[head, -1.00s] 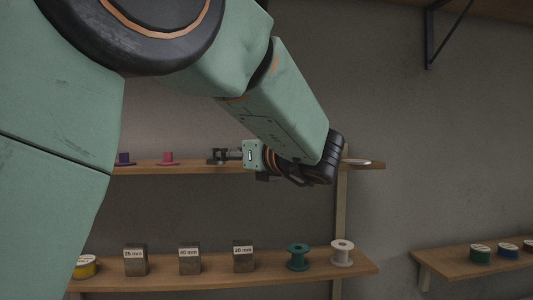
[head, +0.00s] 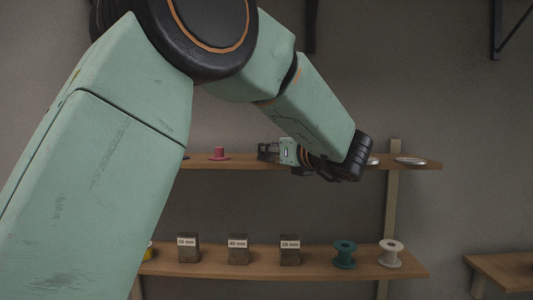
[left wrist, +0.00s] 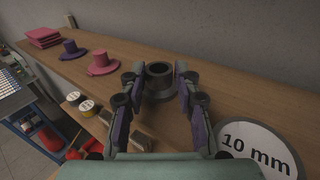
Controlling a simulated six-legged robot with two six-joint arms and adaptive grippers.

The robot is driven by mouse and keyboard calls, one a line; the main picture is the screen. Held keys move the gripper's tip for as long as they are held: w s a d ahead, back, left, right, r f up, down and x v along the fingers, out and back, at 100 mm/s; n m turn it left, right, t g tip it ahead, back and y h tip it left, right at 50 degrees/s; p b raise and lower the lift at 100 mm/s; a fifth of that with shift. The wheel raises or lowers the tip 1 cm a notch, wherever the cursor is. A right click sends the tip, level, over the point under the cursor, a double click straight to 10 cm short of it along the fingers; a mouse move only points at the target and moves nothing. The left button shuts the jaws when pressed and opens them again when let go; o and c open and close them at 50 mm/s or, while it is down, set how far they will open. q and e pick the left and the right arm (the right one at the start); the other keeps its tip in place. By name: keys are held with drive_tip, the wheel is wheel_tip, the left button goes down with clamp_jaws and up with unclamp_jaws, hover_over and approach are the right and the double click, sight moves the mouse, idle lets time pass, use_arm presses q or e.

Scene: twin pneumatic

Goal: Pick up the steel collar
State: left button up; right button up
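The steel collar, a dark grey ring (left wrist: 158,80), stands on the wooden shelf in the left wrist view, its open bore facing up. My left gripper (left wrist: 157,84) is open, with one finger on each side of the collar. The fingers look apart from the collar, but I cannot tell whether the tips touch it. My right gripper is in neither view.
The upper shelf (head: 235,163) also holds a pink hat-shaped piece (head: 220,154), a purple one (left wrist: 73,50) and a stack of pink pads (left wrist: 44,37). A white "10 mm" disc (left wrist: 255,152) lies close to the gripper. Labelled blocks and spools stand on the lower shelf (head: 215,262).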

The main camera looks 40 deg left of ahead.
use_arm(q)
drive_tip(key=shift+s+d+r, duration=0.1)
drive_tip(key=shift+s+r, duration=0.05)
drive_tip(key=shift+s, duration=0.05)
drive_tip(key=c, duration=0.5)
clamp_jaws()
drive_tip(key=shift+w+a, duration=0.2)
